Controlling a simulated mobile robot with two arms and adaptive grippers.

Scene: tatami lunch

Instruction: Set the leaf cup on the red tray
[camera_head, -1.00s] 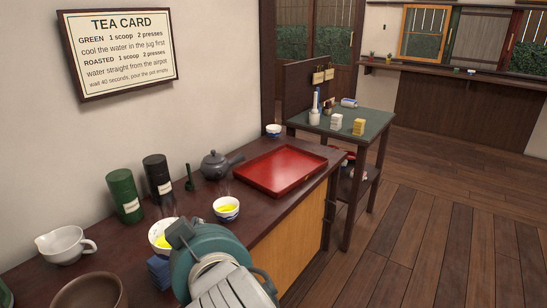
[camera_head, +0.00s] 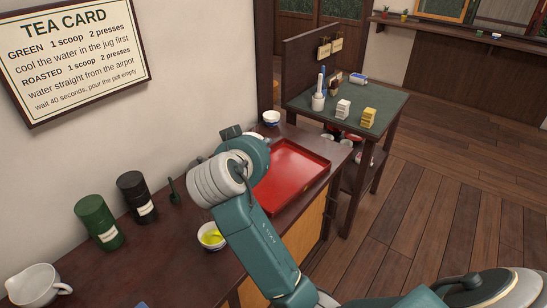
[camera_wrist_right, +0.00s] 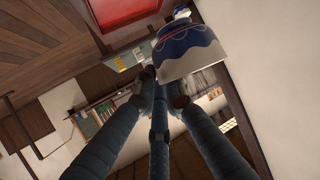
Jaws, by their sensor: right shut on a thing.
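In the head view my right wrist hides the fingers and the held cup. The red tray (camera_head: 302,163) lies on the dark counter, empty where it shows. My right wrist overlaps its left part in that view. The tray's red surface also shows in the right wrist view (camera_wrist_right: 120,10). My left gripper is not in view.
A cup with yellow contents (camera_head: 210,236) stands on the counter beside my right arm. A small white cup (camera_head: 271,118) stands behind the tray. Green (camera_head: 97,222) and black (camera_head: 136,197) canisters and a white jug (camera_head: 36,285) stand left. A green-topped table (camera_head: 375,97) stands beyond.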

